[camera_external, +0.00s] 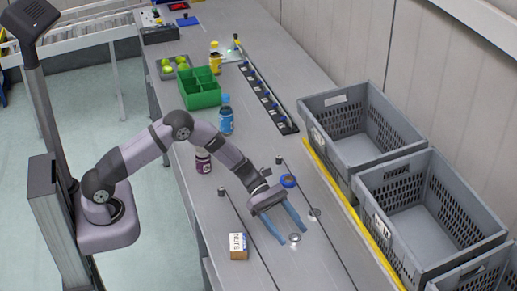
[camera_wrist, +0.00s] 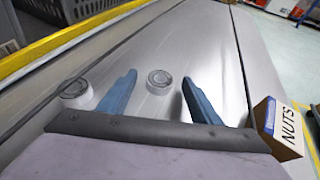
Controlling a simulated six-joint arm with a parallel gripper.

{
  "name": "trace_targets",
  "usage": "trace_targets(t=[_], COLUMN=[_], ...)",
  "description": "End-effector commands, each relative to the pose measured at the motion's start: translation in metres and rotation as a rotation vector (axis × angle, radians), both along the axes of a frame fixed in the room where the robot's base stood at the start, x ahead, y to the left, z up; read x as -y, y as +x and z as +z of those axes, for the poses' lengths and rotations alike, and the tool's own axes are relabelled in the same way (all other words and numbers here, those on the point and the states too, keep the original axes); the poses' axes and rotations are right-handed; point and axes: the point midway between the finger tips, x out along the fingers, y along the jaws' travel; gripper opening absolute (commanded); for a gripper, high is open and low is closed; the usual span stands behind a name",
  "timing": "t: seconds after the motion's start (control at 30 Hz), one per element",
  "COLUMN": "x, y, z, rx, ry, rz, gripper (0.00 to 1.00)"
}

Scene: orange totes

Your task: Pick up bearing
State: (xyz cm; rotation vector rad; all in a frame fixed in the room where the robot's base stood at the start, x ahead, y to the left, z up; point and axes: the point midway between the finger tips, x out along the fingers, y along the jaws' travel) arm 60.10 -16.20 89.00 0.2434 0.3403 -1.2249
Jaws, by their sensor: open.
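One small round metal bearing (camera_external: 295,238) lies on the grey bench, close to my fingertips. In the wrist view this bearing (camera_wrist: 159,82) shows between my two blue fingers, nearer the tips than the palm. A second bearing (camera_external: 315,213) lies further back and right; in the wrist view it (camera_wrist: 75,91) is outside the left finger. My gripper (camera_external: 294,237) is open and empty, reaching forward low over the bench. Its spread fingers also show in the wrist view (camera_wrist: 159,77). I cannot tell the exact height of the fingertips above the bench.
A box marked NUTS (camera_external: 238,247) stands left of my gripper, and close to the right finger in the wrist view (camera_wrist: 280,128). A blue-topped round item (camera_external: 288,181) is by my wrist. Grey crates (camera_external: 390,175) stand beyond a yellow edge (camera_external: 340,200). A bottle (camera_external: 226,120) stands further back.

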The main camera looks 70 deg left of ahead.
Motion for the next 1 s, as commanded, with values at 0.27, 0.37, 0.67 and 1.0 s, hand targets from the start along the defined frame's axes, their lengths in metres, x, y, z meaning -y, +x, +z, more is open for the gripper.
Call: trace_targets(t=[0.27,0.37,0.67,1.0], x=[0.0104,0.0102,0.0101,0.0100], y=[0.0036,0.0035,0.0036,0.0041], z=[-0.0051,-0.0050,-0.0044,0.0028], rx=[0.000,0.000,0.000,0.003], ry=[0.001,0.000,0.000,0.000], rz=[0.001,0.001,0.001,0.000], gripper=[0.58,0.58,0.12,0.12])
